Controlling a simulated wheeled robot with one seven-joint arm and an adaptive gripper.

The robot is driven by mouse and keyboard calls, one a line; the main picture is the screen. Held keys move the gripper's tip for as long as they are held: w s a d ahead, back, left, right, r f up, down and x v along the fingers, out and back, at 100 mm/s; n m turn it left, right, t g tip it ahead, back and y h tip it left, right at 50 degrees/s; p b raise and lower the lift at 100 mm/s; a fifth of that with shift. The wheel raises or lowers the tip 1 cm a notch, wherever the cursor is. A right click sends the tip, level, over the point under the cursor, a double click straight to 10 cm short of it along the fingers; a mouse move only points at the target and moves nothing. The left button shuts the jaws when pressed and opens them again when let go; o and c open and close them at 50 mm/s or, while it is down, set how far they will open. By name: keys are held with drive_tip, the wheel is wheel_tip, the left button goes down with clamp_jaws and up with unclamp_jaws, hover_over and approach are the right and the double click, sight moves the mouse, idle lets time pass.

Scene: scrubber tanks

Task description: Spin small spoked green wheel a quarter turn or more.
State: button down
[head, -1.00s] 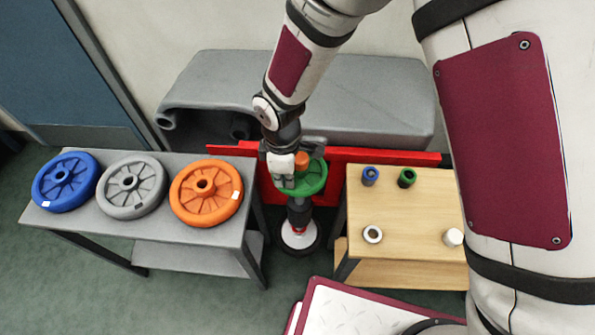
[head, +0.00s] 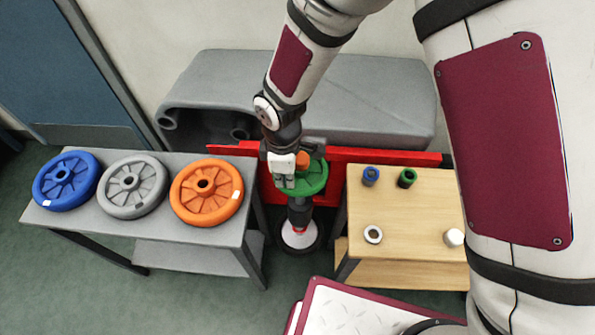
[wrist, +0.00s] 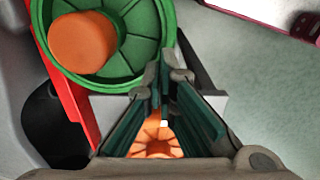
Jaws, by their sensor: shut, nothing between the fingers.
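The small spoked green wheel (head: 316,181) sits at the top of a dark post between the two tables, with an orange cap (head: 302,160) over its middle. My gripper (head: 287,181) is down at its left side in the head view and covers part of it. In the wrist view the green wheel (wrist: 137,30) fills the upper left, with the orange cap (wrist: 83,42) on it. My gripper (wrist: 163,75) is shut and empty, its fingertips close beside the rim. I cannot tell whether they touch it.
A grey table (head: 150,222) at left holds blue (head: 66,181), grey (head: 132,187) and orange (head: 206,193) wheels. A wooden table (head: 410,210) at right holds several small rings and a white piece. A red barrier (head: 385,156) and a grey tank (head: 350,95) stand behind.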

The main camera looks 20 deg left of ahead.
sight(305, 190)
drive_tip(key=shift+f+b, duration=0.4)
drive_tip(key=shift+f, duration=0.4)
idle(0.7)
drive_tip(key=shift+d, duration=0.1)
drive_tip(key=shift+s+d, duration=0.1)
drive_tip(key=shift+d, duration=0.6)
drive_tip(key=shift+d, duration=0.1)
drive_tip(key=shift+d+f, duration=0.1)
drive_tip(key=shift+d, duration=0.65)
drive_tip(key=shift+d, duration=0.1)
drive_tip(key=shift+w+d, duration=0.4)
drive_tip(key=shift+d, duration=0.3)
